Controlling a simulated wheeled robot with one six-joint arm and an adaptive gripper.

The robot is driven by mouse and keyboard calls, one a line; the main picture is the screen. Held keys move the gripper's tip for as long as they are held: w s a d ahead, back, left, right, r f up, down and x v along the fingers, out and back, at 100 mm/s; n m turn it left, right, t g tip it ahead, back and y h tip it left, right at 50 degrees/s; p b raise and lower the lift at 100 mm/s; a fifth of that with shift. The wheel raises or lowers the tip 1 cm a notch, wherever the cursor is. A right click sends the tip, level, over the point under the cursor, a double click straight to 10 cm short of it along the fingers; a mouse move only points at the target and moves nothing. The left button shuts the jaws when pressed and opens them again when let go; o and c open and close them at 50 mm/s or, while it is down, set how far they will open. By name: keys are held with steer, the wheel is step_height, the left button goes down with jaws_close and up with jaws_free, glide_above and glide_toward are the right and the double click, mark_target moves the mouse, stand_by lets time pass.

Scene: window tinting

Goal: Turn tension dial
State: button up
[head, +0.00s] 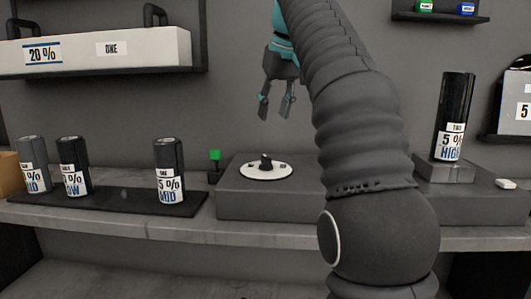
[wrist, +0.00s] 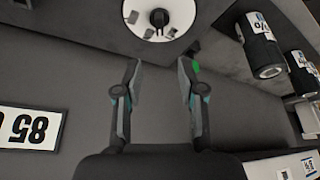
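The tension dial is a black knob (head: 266,161) on a round white plate (head: 252,171), set on top of a dark grey box (head: 230,196) in the head view. In the wrist view the knob (wrist: 159,18) and its white plate (wrist: 182,9) are at the top, beyond the fingertips. My gripper (head: 277,110) hangs open and empty above the dial, apart from it, with fingers pointing down. In the wrist view my gripper (wrist: 160,70) shows its two fingers spread with nothing between them. The small marks on the plate are too small to read.
A green-topped post (head: 215,156) stands just left of the dial box. Several labelled film rolls (head: 168,170) stand on a dark mat at left. A tall roll (head: 455,115) stands on a block at right. A white box (head: 130,50) sits on the upper left shelf.

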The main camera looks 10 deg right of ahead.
mark_target(265, 156)
steer(key=b+x, duration=0.1)
steer(key=x, duration=1.1)
steer(key=shift+f+b, duration=0.1)
steer(key=shift+b, duration=0.3)
jaws_close()
